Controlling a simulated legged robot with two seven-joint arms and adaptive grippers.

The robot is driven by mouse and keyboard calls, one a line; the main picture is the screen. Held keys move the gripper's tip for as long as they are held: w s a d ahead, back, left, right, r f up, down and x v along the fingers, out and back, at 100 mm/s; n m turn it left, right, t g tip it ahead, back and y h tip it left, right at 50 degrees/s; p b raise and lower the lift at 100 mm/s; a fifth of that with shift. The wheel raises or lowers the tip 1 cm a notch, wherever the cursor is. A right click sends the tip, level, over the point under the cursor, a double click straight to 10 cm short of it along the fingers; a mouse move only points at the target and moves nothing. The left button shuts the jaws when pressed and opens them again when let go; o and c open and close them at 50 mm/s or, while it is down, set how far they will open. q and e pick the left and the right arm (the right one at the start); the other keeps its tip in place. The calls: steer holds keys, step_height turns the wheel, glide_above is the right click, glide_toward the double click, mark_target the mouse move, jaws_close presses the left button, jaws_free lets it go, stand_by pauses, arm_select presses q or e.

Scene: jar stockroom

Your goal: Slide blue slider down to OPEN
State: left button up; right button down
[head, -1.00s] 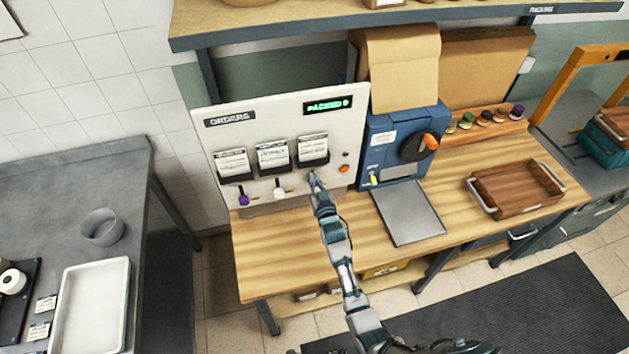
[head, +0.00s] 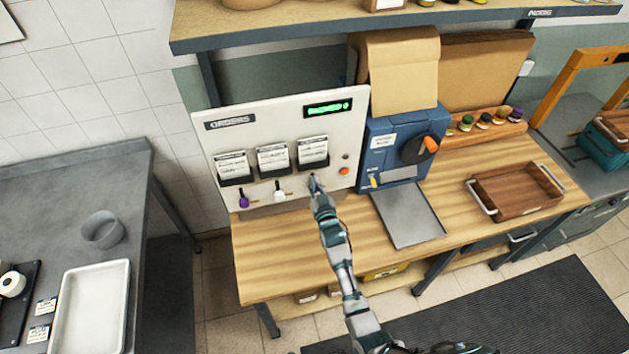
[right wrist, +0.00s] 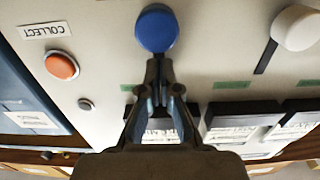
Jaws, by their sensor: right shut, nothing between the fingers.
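The blue slider's round knob (right wrist: 157,30) shows in the right wrist view, whose picture is upside down. My right gripper (right wrist: 158,68) is shut and empty, with its fingertips right at the knob's edge, on the side toward the card holders; I cannot tell whether they touch. In the head view my right gripper (head: 315,182) is at the white orders panel (head: 335,125), below the right card holder, and hides the blue knob. The blue slider's slot is hidden behind the gripper. My left gripper is not in view.
A purple knob (head: 243,200) and a white knob (head: 279,194) sit left of the gripper. An orange button (head: 344,170) is close on its right. A blue machine (head: 400,135) stands right of the panel. The wooden bench (head: 275,265) is clear below.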

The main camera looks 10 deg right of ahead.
steer(key=s+p, duration=0.6)
steer(key=s, duration=0.4)
steer(key=shift+d+p, duration=0.15)
steer(key=shift+p, duration=0.15)
